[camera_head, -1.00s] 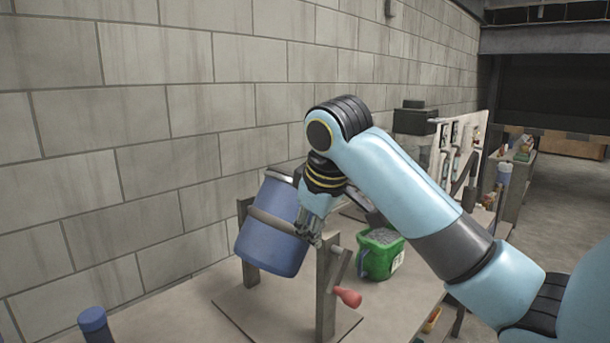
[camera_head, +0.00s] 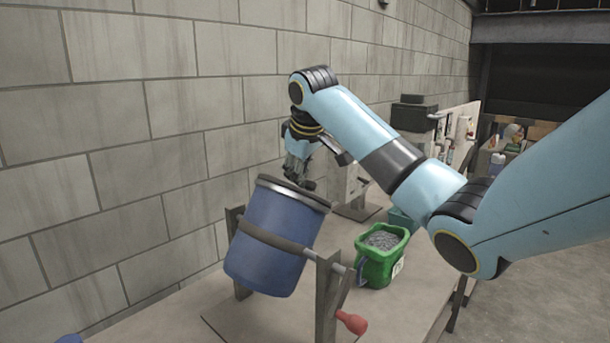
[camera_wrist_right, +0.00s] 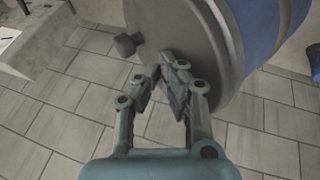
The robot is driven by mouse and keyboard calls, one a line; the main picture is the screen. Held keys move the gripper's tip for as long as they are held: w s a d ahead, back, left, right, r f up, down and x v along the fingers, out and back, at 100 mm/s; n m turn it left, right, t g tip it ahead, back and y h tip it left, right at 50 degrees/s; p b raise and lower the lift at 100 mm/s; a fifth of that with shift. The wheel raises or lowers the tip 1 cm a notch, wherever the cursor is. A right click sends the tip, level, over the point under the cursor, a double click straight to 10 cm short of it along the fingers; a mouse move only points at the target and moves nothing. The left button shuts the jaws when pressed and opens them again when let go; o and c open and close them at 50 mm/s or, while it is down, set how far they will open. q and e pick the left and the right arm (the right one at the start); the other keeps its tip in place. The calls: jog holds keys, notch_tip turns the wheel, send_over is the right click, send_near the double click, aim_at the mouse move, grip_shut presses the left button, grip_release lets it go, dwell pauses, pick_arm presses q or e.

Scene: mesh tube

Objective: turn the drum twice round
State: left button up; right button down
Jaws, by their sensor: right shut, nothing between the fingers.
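The blue drum (camera_head: 268,262) hangs tilted in its stand, its dark-rimmed end (camera_head: 294,190) up and to the right. A strap runs round its middle. The crank's red handle (camera_head: 352,322) sits low at the stand's front right. My right gripper (camera_head: 304,186) is by the upper end, behind its rim; whether it touches is unclear. In the right wrist view the shut, empty fingers (camera_wrist_right: 172,72) are in front of the drum's grey end face (camera_wrist_right: 185,30), close to a dark knob (camera_wrist_right: 127,45). My left gripper is not in view.
A green bucket (camera_head: 372,270) of grey material stands right of the drum stand (camera_head: 328,295) on the table. A block wall (camera_head: 110,150) runs along the left. A board with tools (camera_head: 462,130) stands farther back. A blue cap-like object (camera_head: 69,339) shows at the bottom left.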

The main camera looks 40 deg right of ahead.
jog(key=shift+w+d+f+p, duration=0.2)
jog(key=shift+d+f+p, duration=0.1)
jog(key=shift+d+f, duration=0.25)
jog(key=shift+w+d+f+p, duration=0.15)
jog(key=shift+d+f+p, duration=0.15)
jog(key=shift+d, duration=0.4)
jog(key=shift+w+d+f, duration=0.15)
jog(key=shift+d+f, duration=0.15)
jog(key=shift+f, duration=0.05)
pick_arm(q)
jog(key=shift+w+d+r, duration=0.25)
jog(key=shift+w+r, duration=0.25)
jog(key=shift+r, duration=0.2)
